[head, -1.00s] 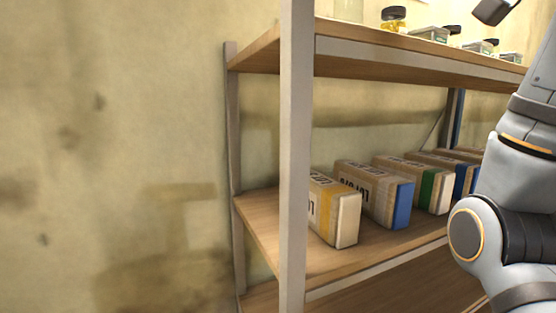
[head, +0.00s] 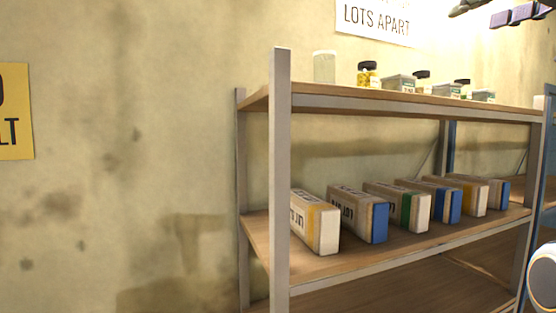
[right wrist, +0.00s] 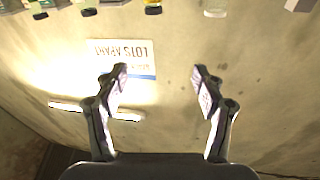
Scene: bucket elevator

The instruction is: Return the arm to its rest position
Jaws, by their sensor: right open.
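My right gripper (right wrist: 158,85) is open and empty in the right wrist view, its two fingers spread with only the wall behind them. In the head view part of the right gripper (head: 512,14) shows at the top right corner, above the shelf's top board. A pale round joint of my right arm is at the right edge of the head view. My left gripper is in neither view.
A wooden shelf rack (head: 340,100) stands against the stained wall. Its top board carries jars and small boxes; the middle board carries a row of cartons (head: 322,230) with coloured ends. A sign (head: 375,20) hangs above, and a yellow sign (head: 16,110) at left.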

